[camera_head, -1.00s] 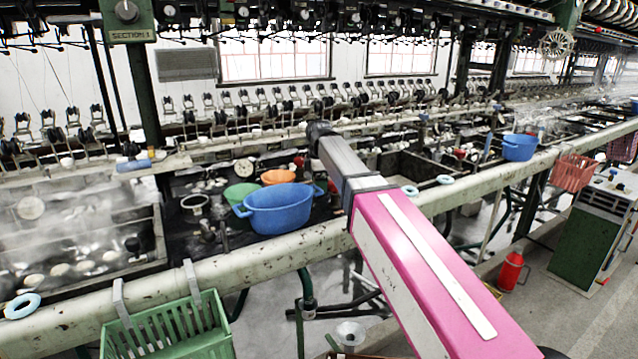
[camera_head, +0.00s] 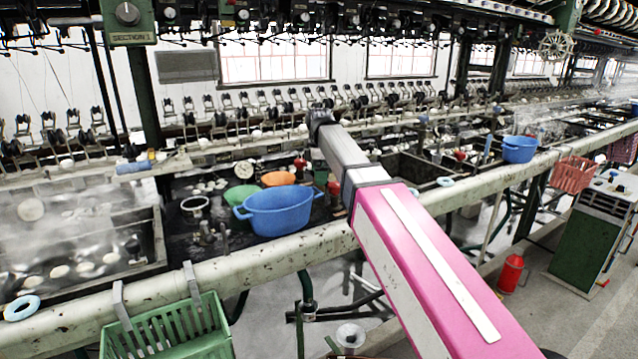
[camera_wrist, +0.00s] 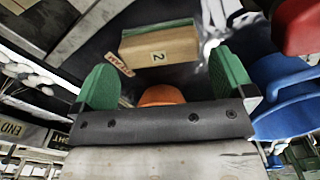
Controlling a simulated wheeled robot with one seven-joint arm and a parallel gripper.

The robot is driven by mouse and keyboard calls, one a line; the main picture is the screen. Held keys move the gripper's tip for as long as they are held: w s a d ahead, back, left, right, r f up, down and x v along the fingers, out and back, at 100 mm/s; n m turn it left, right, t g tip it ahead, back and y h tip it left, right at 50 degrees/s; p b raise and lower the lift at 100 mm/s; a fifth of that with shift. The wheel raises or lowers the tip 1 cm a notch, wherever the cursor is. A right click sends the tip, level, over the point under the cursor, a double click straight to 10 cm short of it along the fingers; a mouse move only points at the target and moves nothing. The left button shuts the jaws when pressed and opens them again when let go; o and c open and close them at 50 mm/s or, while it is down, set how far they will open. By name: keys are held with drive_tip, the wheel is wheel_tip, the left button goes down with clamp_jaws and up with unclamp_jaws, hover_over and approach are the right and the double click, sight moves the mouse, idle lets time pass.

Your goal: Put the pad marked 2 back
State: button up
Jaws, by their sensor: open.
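The pad marked 2 (camera_wrist: 160,47) is a tan block with a green layer along its far side, and a "2" label faces the wrist camera. It lies on a dark surface just beyond my gripper (camera_wrist: 164,62), roughly centred between the two green fingers. The fingers are spread wide, with a gap to the pad on both sides, and nothing is held. In the head view my arm hides the gripper, and I cannot make out the pad there.
A blue tub (camera_head: 277,211) stands close by and shows right of the fingers in the wrist view (camera_wrist: 285,95). A "STEAM" label (camera_wrist: 119,63) lies beside the pad. A pale rail (camera_head: 285,247) runs along the front.

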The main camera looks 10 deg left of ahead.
wheel_tip(320, 180, up, 8)
idle(0.4)
